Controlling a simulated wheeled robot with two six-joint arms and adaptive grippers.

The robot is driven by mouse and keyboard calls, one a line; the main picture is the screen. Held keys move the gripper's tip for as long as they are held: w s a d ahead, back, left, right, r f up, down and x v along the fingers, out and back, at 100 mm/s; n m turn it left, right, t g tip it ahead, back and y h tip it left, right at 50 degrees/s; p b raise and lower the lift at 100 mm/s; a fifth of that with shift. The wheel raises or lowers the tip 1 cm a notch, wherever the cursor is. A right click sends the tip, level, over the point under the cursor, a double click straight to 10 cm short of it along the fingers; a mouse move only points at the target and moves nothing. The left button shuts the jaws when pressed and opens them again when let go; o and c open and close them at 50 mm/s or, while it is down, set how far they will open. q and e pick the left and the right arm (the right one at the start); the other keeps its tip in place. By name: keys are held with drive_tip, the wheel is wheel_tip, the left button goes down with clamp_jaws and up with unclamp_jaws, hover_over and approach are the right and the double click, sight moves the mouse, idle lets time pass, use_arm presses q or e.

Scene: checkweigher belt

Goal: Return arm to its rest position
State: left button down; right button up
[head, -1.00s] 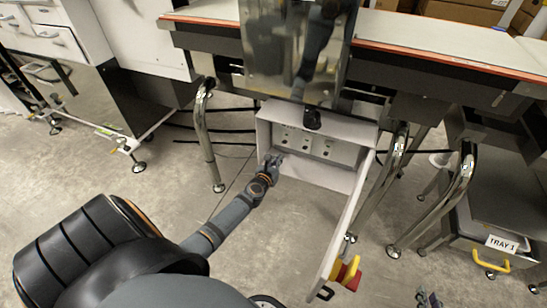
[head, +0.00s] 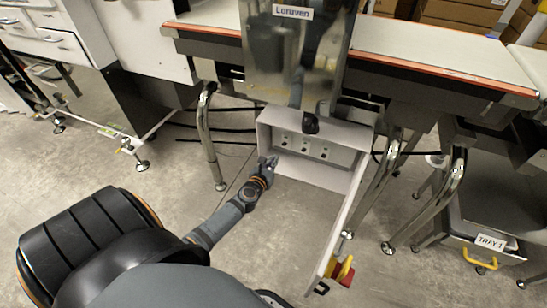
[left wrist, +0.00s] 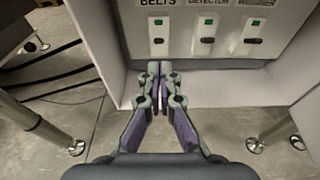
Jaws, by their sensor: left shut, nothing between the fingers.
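My left gripper (head: 268,163) is at the left front edge of the open grey switch box (head: 350,180) under the belt. In the left wrist view the left gripper (left wrist: 160,72) is shut and empty, its fingertips just below the switch labelled BELTS (left wrist: 157,42). Beside it are the detector switch (left wrist: 207,40) and another labelled switch (left wrist: 253,41). Whether the fingers touch the box cannot be told. My right gripper is not in view.
The box door (head: 343,230) hangs open towards me, with a red and yellow knob (head: 341,271) on it. Chrome legs (head: 207,140) stand on both sides of the box. A conveyor belt (head: 430,50) runs above. A drawer labelled TRAY 1 (head: 490,242) is at the right.

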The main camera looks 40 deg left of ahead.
use_arm(q)
drive_tip(key=shift+d, duration=0.1)
idle(0.4)
